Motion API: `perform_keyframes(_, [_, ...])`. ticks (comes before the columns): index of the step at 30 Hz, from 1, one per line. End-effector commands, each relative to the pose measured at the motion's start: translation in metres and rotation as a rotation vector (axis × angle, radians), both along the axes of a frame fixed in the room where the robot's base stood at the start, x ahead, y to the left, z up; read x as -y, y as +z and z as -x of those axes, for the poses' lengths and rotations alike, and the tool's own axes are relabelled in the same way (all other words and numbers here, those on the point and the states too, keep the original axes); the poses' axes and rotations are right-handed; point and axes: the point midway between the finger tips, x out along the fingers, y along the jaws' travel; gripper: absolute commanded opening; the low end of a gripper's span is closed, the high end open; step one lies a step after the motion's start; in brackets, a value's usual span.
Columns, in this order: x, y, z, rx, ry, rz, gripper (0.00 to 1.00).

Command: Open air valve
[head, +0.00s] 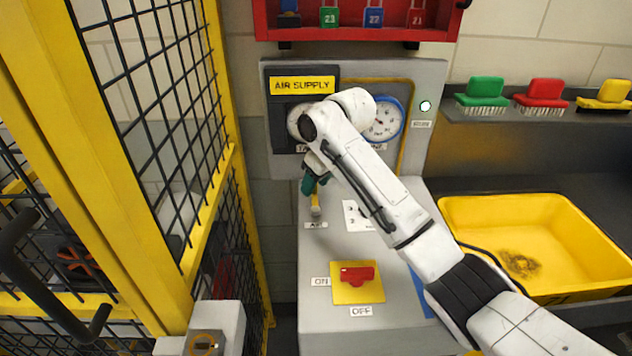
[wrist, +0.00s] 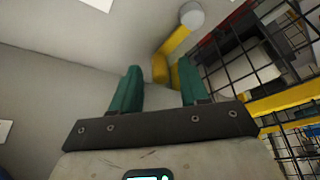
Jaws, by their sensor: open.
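The air valve (head: 315,203) shows in the head view as a yellow lever with a grey round part, just above a small label that seems to read AIR on the grey cabinet. My gripper (head: 309,184) is at the upper end of this lever, and my arm hides part of it. In the wrist view my gripper (wrist: 160,76) has its two teal fingers apart. The yellow lever (wrist: 174,42) shows between and beyond them, closer to the right finger, with a grey round end. I cannot tell whether a finger touches it.
A red switch (head: 357,275) on a yellow plate, marked ON and OFF, sits lower on the cabinet. The AIR SUPPLY panel (head: 430,75) with gauges stands behind. A yellow mesh fence (head: 228,160) is close on the left. A yellow basin (head: 470,210) is at right.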

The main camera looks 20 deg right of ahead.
Motion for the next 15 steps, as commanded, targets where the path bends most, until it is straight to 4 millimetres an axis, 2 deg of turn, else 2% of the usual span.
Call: perform_keyframes(15, [0.015, 0.081, 0.029, 0.004, -0.001, 0.000, 0.45])
